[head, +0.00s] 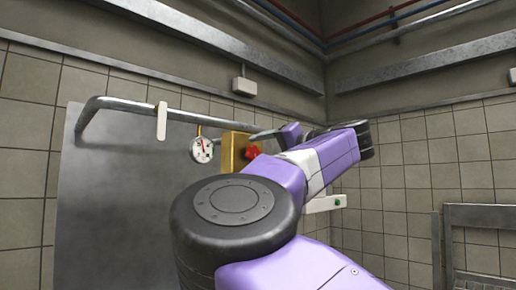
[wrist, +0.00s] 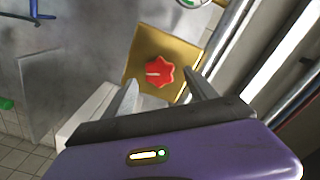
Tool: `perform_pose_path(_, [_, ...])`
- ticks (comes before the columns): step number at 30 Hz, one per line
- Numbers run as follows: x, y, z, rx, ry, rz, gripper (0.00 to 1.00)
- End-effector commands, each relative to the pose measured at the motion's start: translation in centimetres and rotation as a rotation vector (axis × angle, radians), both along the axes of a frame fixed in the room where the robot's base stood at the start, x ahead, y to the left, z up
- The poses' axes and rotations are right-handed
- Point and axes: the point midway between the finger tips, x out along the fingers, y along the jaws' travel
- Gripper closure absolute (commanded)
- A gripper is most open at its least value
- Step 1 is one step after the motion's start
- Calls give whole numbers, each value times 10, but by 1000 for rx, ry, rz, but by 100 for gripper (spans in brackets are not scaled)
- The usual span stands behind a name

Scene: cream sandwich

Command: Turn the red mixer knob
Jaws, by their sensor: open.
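The red mixer knob (head: 251,152) sits on a gold, box-shaped mount (head: 232,150) on the metal pipe, left of my arm's far end in the head view. In the wrist view the knob (wrist: 159,72) is a red star-shaped handle with a pale mark, on the face of the gold mount (wrist: 143,48). My gripper (wrist: 163,90) is open in the wrist view, its two fingers pointing toward the knob, one on each side of it in the picture. The knob shows whole between them. I cannot tell whether either finger touches it. In the head view my fingertips are hidden.
A round gauge (head: 202,150) hangs on the pipe left of the mount. A bent pipe (head: 130,104) runs along a large metal panel (head: 105,200). A pale box with a green button (head: 325,204) stands right of my arm. A metal rack (head: 480,216) is at the right.

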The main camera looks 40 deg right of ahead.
Motion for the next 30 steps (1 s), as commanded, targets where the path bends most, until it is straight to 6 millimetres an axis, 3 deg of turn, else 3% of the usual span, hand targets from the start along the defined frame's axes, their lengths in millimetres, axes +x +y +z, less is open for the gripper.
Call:
perform_pose_path(6, [22, 1, 2, 0, 0, 0, 34])
perform_pose_path(16, [25, 1, 0, 0, -1, -1, 34])
perform_pose_path(25, [25, 1, 0, 0, -1, -1, 93])
perform_pose_path(30, [25, 0, -1, 4, 1, -2, 96])
